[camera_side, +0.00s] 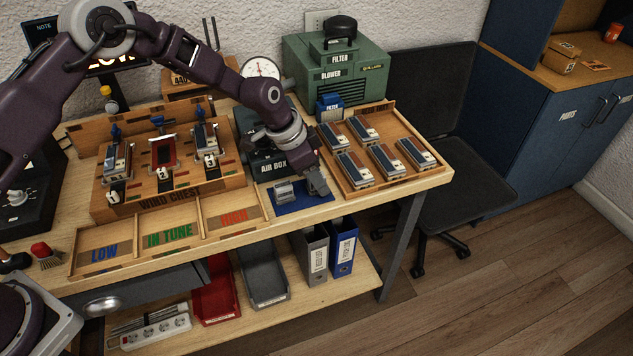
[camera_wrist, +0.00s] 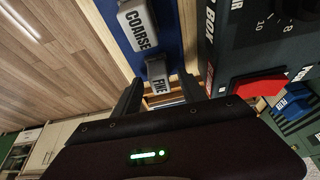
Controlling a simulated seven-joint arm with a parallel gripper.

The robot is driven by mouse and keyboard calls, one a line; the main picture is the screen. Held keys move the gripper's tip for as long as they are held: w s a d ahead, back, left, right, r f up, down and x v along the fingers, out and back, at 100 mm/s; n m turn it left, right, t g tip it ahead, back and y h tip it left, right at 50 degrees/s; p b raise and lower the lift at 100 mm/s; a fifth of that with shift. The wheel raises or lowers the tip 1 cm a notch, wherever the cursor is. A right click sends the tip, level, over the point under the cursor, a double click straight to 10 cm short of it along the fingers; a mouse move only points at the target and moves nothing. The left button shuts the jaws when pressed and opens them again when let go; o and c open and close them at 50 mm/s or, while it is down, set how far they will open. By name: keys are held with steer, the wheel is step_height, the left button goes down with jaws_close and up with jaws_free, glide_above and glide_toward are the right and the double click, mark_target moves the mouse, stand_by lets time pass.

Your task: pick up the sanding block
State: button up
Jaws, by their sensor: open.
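Two grey blocks lie on a blue mat (camera_side: 300,208) at the front of the bench. In the wrist view one is marked COARSE (camera_wrist: 138,24) and a smaller one is marked FINE (camera_wrist: 158,74). My gripper (camera_wrist: 161,90) is open and empty, and FINE shows just ahead of the gap between its fingers. COARSE is farther off. In the side view my gripper (camera_side: 318,185) points down over the right part of the mat. One grey block (camera_side: 285,193) shows to its left; the other is hidden there. I cannot tell whether the fingers touch FINE.
The air box (camera_side: 268,165) stands behind the mat. A wooden tray (camera_side: 404,120) with several metal-and-wood pieces is at the right. The wind chest (camera_side: 170,197) and bins marked LOW, IN TUNE and HIGH (camera_side: 234,217) are at the left. The bench's front edge is close.

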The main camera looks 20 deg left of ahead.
steer(key=shift+w+f, duration=0.1)
steer(key=shift+f, duration=0.1)
jaws_close()
